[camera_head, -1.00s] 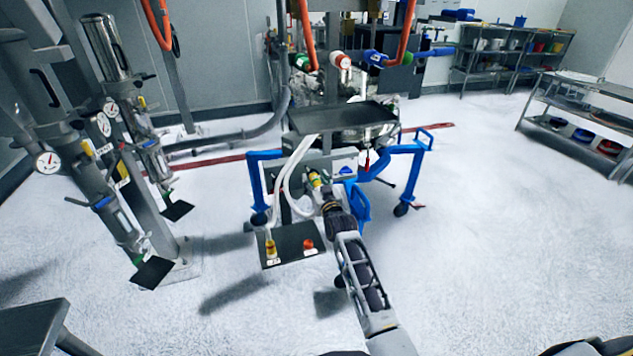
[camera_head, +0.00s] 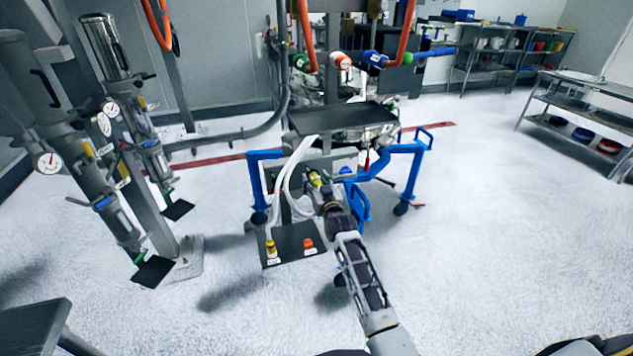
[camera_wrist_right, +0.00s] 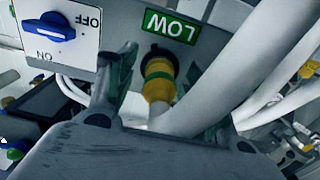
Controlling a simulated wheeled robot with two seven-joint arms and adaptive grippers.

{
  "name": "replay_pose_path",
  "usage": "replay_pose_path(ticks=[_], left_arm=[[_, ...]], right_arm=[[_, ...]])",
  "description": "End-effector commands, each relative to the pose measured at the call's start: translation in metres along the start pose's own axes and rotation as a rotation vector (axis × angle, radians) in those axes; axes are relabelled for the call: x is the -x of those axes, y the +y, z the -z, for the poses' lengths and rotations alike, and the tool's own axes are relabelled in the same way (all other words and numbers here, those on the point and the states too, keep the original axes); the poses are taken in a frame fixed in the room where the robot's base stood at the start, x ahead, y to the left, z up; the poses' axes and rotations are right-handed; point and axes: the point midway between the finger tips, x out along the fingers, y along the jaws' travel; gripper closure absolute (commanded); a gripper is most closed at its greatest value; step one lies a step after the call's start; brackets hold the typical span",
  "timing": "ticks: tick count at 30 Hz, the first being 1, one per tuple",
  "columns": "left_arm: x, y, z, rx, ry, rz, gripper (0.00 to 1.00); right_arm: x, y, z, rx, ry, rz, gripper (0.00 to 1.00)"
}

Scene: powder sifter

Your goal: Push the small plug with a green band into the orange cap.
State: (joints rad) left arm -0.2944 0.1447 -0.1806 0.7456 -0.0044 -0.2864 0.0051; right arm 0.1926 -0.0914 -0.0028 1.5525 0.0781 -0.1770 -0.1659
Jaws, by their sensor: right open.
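The orange cap (camera_head: 307,243) sits on the small dark shelf at the front of the blue-framed machine. A yellow connector (camera_head: 314,179) on the machine's front panel has a white hose on it; it also shows in the right wrist view (camera_wrist_right: 158,83), under a green LOW label. My right gripper (camera_head: 322,194) is open close in front of this connector. In the right wrist view its fingers (camera_wrist_right: 155,88) stand either side of the connector, apparently without gripping it. My left gripper is not in view.
A second yellow connector (camera_head: 271,248) with a white hose stands on the dark shelf (camera_head: 288,258), left of the cap. A blue ON/OFF switch (camera_wrist_right: 48,26) is left of the fingers. White hoses (camera_wrist_right: 235,80) crowd the right side.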

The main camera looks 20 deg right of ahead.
Motion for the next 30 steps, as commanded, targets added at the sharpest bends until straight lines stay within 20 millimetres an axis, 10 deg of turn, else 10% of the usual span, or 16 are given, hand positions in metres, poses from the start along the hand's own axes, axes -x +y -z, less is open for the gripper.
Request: replay_pose_path(ticks=[15, 30], left_arm=[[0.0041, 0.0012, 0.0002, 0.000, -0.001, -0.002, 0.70], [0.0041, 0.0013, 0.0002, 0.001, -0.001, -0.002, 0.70]], right_arm=[[0.0001, 0.0000, -0.0001, 0.000, -0.001, 0.000, 0.48], [0.0000, 0.0000, 0.0002, 0.000, 0.000, 0.000, 1.00]])
